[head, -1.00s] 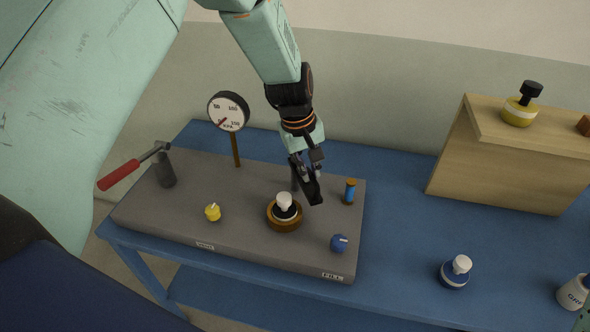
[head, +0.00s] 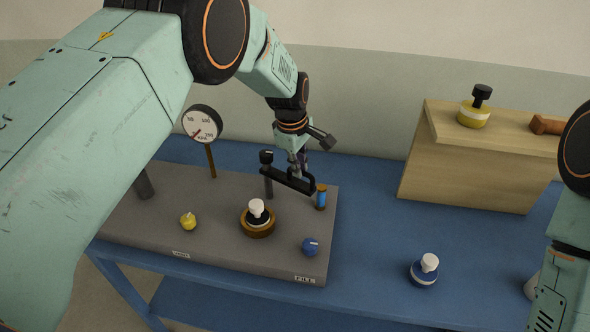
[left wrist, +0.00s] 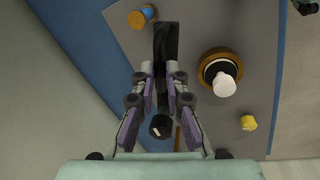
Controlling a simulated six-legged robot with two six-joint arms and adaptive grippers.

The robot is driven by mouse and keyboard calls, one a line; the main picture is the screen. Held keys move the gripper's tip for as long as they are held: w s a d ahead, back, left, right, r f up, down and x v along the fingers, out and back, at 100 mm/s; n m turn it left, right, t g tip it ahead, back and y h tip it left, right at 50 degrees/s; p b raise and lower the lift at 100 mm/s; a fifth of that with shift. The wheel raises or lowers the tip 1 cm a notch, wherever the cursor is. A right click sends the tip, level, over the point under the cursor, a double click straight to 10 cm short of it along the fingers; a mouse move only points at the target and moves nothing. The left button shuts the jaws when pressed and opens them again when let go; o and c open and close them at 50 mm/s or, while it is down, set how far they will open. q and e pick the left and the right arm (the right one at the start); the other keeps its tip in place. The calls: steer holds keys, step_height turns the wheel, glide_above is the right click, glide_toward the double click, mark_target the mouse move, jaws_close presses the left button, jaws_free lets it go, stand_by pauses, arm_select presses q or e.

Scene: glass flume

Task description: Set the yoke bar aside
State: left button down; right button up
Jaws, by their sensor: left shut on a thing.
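The yoke bar (head: 283,178) is a dark bar with a loop-like end at its right. My left gripper (head: 298,170) is shut on it near the back of the grey panel (head: 215,240). In the left wrist view the bar (left wrist: 166,42) runs up from between the fingers (left wrist: 160,80). A dark post with a black knob (head: 266,157) stands by the bar's left end. I cannot tell whether they touch. My right arm shows at the right edge, but its gripper is out of view.
On the panel are a white-topped flask in a brown ring (head: 257,226), a yellow knob (head: 188,221), a blue knob (head: 310,246), a blue cylinder (head: 321,198) and a gauge (head: 202,124). A blue flask (head: 424,272) stands on the blue table. A wooden stand (head: 470,170) is at right.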

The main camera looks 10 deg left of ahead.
arm_select(q)
steer(key=shift+w+d+n, duration=0.2)
steer(key=shift+w+n, duration=0.15)
steer(key=shift+n, duration=0.05)
steer(key=shift+w, duration=0.1)
steer(key=shift+r, duration=0.1)
steer(key=c, duration=1.4)
jaws_free()
steer(key=shift+o, duration=0.2)
step_height(320, 180, up, 12)
steer(key=s, duration=0.2)
steer(key=shift+s+a+f, duration=0.2)
steer(key=shift+a, duration=0.15)
